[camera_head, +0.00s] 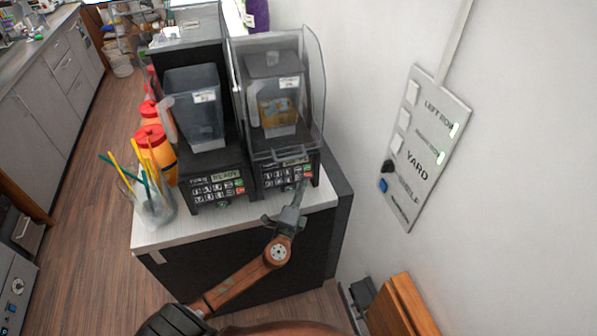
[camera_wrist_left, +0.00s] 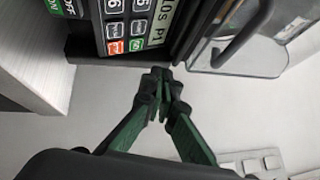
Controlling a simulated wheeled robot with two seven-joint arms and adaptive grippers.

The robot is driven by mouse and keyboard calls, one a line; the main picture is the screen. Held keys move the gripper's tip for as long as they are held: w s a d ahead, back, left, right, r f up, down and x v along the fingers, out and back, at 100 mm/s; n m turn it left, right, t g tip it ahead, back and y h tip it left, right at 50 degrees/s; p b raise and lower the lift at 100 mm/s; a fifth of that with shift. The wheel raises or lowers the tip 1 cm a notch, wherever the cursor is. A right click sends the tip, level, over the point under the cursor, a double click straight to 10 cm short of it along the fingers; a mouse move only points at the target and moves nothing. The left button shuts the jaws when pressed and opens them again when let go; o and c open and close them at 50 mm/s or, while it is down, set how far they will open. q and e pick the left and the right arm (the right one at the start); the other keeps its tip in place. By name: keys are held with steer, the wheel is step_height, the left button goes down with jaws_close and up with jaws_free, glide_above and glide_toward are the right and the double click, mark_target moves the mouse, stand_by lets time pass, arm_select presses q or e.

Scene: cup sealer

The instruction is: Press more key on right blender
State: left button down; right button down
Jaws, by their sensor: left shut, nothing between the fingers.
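The right blender (camera_head: 275,105) stands on the counter inside a clear hood, with some orange-brown contents in its jug. Its front keypad (camera_head: 284,178) has several dark keys and a small display; the keypad also fills the top of the left wrist view (camera_wrist_left: 127,22), with grey, orange-red and green keys beside a lit display. The labels are too small or cut off to single out the more key. My left gripper (camera_head: 303,184) is shut and empty, its tips close in front of the keypad's lower right part. In the left wrist view the tips (camera_wrist_left: 160,75) point toward the panel; contact cannot be told.
The left blender (camera_head: 197,115) stands beside it, its display reading READY. A glass of coloured straws (camera_head: 153,205) and orange-red bottles (camera_head: 155,147) are at the counter's left. A wall panel with switches (camera_head: 424,146) is at right.

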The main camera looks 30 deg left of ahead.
mark_target(298, 169)
arm_select(q)
steer(key=shift+w+a+f+b, duration=0.25)
steer(key=shift+w+a+b, duration=0.15)
steer(key=shift+w+a, duration=0.2)
steer(key=shift+w+a+f+b, duration=0.25)
steer(key=shift+w+a+b, duration=0.2)
steer(key=shift+a, duration=0.2)
steer(key=shift+w+a+f+b, duration=0.25)
steer(key=shift+w+a+b, duration=0.15)
steer(key=shift+w+a, duration=0.2)
steer(key=shift+w+a+f+b, duration=0.15)
steer(key=shift+a+f+b, duration=0.05)
steer(key=shift+b, duration=0.25)
steer(key=shift+w+a, duration=0.1)
